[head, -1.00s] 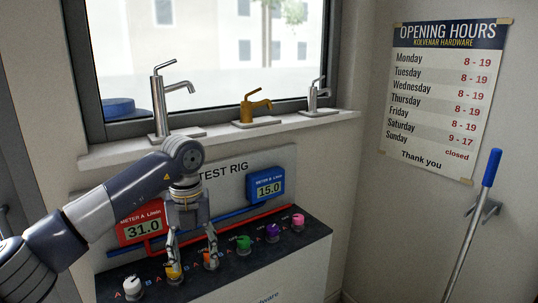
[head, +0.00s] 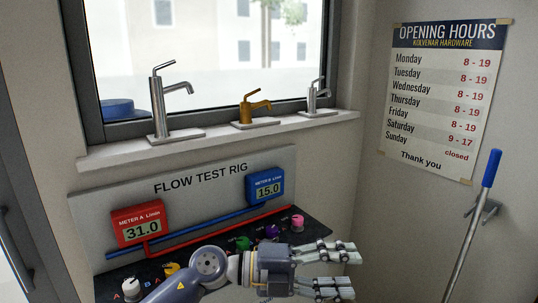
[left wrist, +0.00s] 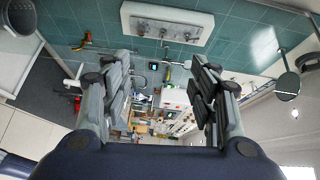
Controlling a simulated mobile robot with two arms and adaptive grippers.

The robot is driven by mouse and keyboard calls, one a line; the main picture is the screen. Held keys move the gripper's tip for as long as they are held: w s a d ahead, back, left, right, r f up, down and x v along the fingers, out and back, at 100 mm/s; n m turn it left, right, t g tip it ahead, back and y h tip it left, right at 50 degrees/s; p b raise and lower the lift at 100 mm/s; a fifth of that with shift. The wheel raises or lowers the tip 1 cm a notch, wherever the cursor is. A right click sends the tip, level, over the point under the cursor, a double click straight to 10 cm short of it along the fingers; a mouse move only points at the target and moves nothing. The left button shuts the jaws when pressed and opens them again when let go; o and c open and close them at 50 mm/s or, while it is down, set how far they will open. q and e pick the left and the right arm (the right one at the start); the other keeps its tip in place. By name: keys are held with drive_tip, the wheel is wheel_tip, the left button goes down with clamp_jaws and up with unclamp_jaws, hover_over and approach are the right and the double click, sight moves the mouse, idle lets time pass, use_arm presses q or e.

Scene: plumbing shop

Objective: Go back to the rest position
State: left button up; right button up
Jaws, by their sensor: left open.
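My left gripper (head: 325,268) is in front of the flow test rig (head: 200,180) in the head view, pointing right. Its fingers are apart and nothing is between them. In the left wrist view the two fingers (left wrist: 160,95) also stand apart, with only the distant room between them. My left arm and gripper hide part of the rig's knob row. My right gripper is not in view.
The rig carries a red meter (head: 140,222) reading 31.0, a blue meter (head: 266,186) reading 15.0 and several coloured knobs, including a white one (head: 131,288) and a pink one (head: 297,222). Three taps stand on the windowsill (head: 220,138). A blue-handled pole (head: 490,168) is at right.

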use_arm(q)
drive_tip(key=w+a+r+n+t+y, duration=0.1)
drive_tip(key=w+a+r+n+t, duration=0.15)
drive_tip(key=a+n+t, duration=0.45)
drive_tip(key=w+a+r+n+t+y, duration=0.15)
drive_tip(key=w+a+n+t, duration=0.25)
drive_tip(key=n+t, duration=0.65)
drive_tip(key=s+a+f+n+g+y, duration=0.2)
drive_tip(key=s+a+f+n+y, duration=0.1)
drive_tip(key=a+f+n+y, duration=1.3)
drive_tip(key=s+a+f+g, duration=0.2)
drive_tip(key=s+f+g, duration=0.2)
drive_tip(key=s+f, duration=0.4)
drive_tip(key=s+a+f+g+h, duration=0.15)
drive_tip(key=s+f+g, duration=0.35)
drive_tip(key=s, duration=0.5)
drive_tip(key=s+a+f+g, duration=0.3)
drive_tip(key=s+f, duration=0.5)
drive_tip(key=s, duration=0.1)
wheel_tip(320, 180, down, 25)
drive_tip(key=s+g, duration=0.1)
drive_tip(key=s+a+f+g, duration=0.1)
drive_tip(key=s+a+f, duration=0.2)
drive_tip(key=s+f, duration=1.3)
drive_tip(key=shift+s+f+m+y, duration=0.25)
drive_tip(key=shift+s+m+y, duration=0.1)
drive_tip(key=shift+s, duration=0.3)
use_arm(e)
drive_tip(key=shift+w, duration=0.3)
